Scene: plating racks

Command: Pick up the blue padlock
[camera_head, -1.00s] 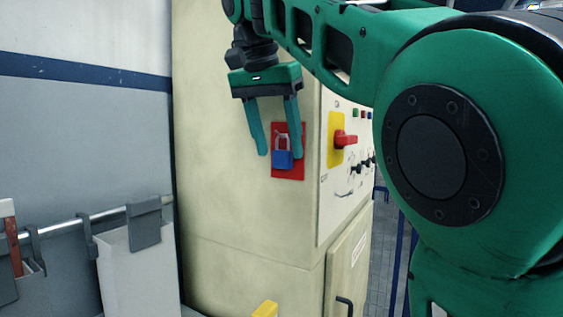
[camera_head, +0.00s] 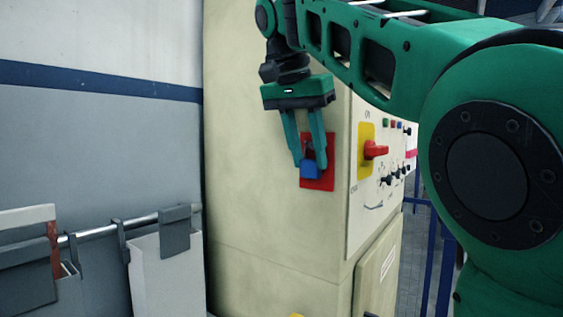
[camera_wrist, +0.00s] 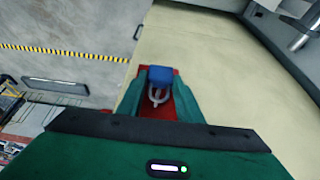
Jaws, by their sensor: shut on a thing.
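The blue padlock (camera_head: 309,171) is in front of a red plate (camera_head: 327,182) on the side of a cream cabinet. My gripper (camera_head: 310,161) points down with its two green fingers closed on the padlock. The fingers hide much of the shackle in the head view. In the wrist view the padlock's blue body (camera_wrist: 160,75) and pale shackle (camera_wrist: 156,96) show between the fingers, with the red plate behind. I cannot tell whether the padlock still touches the plate.
The cream cabinet (camera_head: 265,220) fills the middle. A red switch handle (camera_head: 375,150) on a yellow plate (camera_head: 364,163) sits right of my gripper, with several knobs nearby. A metal rail (camera_head: 95,233) with hanging holders (camera_head: 165,270) runs along the left wall.

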